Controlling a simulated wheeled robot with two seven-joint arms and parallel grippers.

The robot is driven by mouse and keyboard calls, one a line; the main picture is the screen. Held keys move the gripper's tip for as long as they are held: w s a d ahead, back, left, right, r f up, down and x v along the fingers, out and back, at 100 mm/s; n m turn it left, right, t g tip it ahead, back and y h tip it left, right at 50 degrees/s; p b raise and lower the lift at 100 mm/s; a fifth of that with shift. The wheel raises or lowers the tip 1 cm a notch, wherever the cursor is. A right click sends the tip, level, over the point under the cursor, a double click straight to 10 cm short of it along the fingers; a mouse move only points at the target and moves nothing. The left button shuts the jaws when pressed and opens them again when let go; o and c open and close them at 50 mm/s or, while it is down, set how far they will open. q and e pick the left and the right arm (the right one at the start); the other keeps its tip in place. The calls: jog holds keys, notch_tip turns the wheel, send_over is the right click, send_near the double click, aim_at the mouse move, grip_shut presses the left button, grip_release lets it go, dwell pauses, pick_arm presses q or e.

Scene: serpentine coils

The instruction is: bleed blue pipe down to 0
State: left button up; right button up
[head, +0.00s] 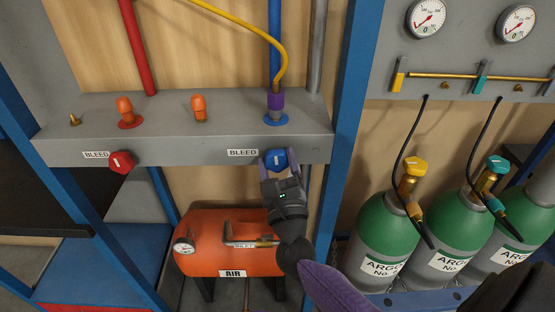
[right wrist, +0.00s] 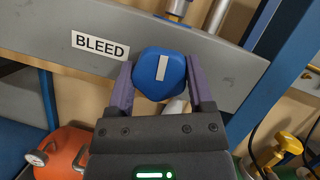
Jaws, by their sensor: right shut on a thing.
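The blue bleed knob (head: 275,160) sits on the front face of a grey manifold beam (head: 190,146), right of a "BLEED" label (head: 243,153). In the right wrist view the knob (right wrist: 161,72) is a rounded blue shape with a white mark standing nearly upright. My right gripper (head: 278,168) has its two purple fingers on either side of the knob, shut on it. The blue pipe (head: 274,45) rises from the beam above the knob, with a purple fitting (head: 275,101) and a yellow hose (head: 255,24) at its foot. My left gripper is not in view.
A red bleed knob (head: 121,162) and red pipe (head: 138,50) are at the left. An orange air tank (head: 225,255) lies below the beam. A blue post (head: 346,110) stands just right of my right gripper. Green argon cylinders (head: 388,235) stand beyond it, below two gauges (head: 427,17).

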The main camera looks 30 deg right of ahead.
jog(key=shift+r+n+y+p, duration=0.2)
jog(key=shift+n+y+p, duration=0.5)
jog(key=shift+n, duration=0.5)
jog(key=n+y+p, duration=0.1)
jog(key=n+p, duration=0.1)
jog(key=n, duration=0.1)
jog(key=n+y+p, duration=0.1)
jog(key=n+p, duration=0.2)
jog(key=shift+r+n+g+y, duration=0.15)
jog(key=shift+n+g+y, duration=0.25)
jog(key=n+g+y+p, duration=0.1)
jog(key=n+p, duration=0.3)
jog(key=n+g+p, duration=0.1)
jog(key=n+p, duration=0.2)
jog(key=p, duration=0.1)
jog(key=n+g+p, duration=0.2)
jog(key=n+p, duration=0.2)
jog(key=p, duration=0.1)
jog(key=shift+p, duration=0.3)
jog(key=shift+n+g+p, duration=0.6)
jog(key=shift+n+p, duration=0.5)
jog(key=shift+p, duration=0.1)
jog(key=shift+n+g+h+p, duration=0.3)
jog(key=shift+n+h+p, duration=0.1)
jog(key=shift+n+p, duration=0.1)
jog(key=shift+f, duration=0.2)
